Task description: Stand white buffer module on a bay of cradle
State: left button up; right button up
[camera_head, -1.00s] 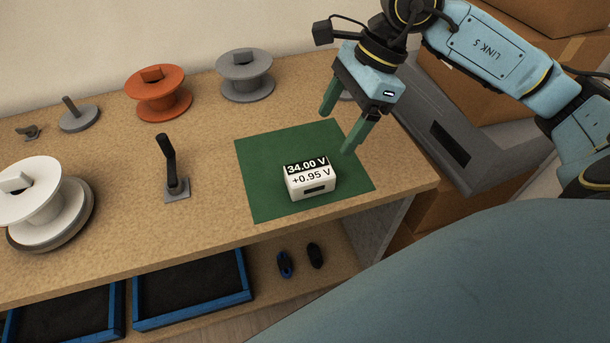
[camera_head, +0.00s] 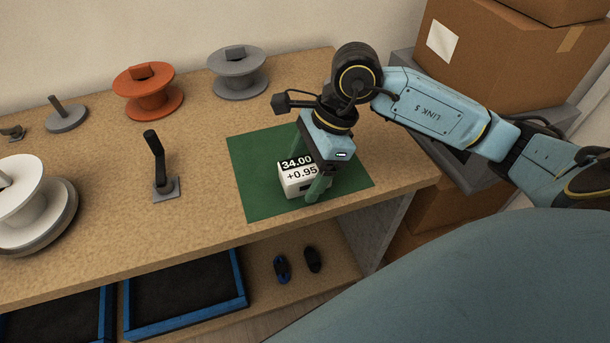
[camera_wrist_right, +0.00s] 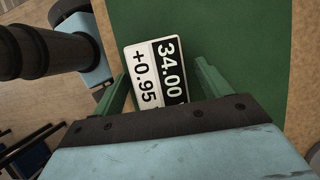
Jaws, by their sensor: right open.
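The gripper hides the module's right part in the head view. My left gripper is not in view. I cannot make out a cradle with bays in these frames.
A black upright handle (camera_head: 157,160) stands left of the mat. Orange (camera_head: 148,92), grey (camera_head: 238,72) and white (camera_head: 22,203) spools stand on the bench. Blue-rimmed trays (camera_head: 186,327) lie on the lower shelf. Cardboard boxes (camera_head: 490,60) are stacked at the right.

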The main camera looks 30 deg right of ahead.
jog(key=shift+f, duration=0.2)
jog(key=c, duration=1.3)
